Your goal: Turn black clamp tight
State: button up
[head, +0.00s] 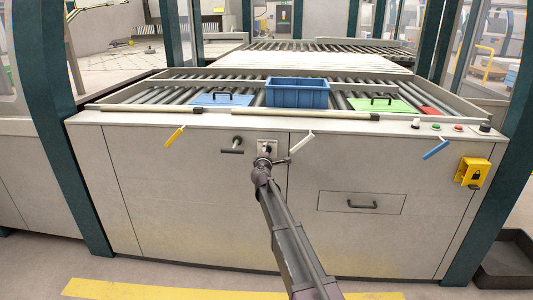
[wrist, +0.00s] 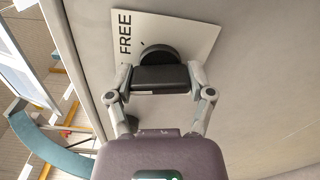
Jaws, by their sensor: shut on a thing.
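The black clamp (wrist: 160,78) is a dark bar handle in front of a round black hub (wrist: 158,53). It is mounted on a white plate (wrist: 190,38) marked "FREE" on its left part in the wrist view. My gripper (wrist: 161,80) is shut on the bar, one finger at each end. In the head view the white plate (head: 267,143) sits on the machine's front panel, and my gripper (head: 266,156) is right at it, hiding most of the clamp. Any other marking on the plate is hidden or out of view.
A dark T-handle (head: 232,146) sticks out close left of my gripper. A white lever (head: 303,143) is close right; a yellow lever (head: 174,137) and a blue lever (head: 435,148) are farther off. A drawer handle (head: 361,205) is lower right. A blue bin (head: 297,94) stands on the rollers above.

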jog(key=n, duration=0.6)
jog(key=shift+w+n, duration=0.15)
jog(key=shift+n, duration=0.15)
dwell(0.3)
jog(key=o, duration=1.1)
jog(key=shift+s, duration=0.2)
jog(key=s, duration=1.1)
jog(key=shift+s+a, duration=0.4)
jog(key=shift+a, duration=0.05)
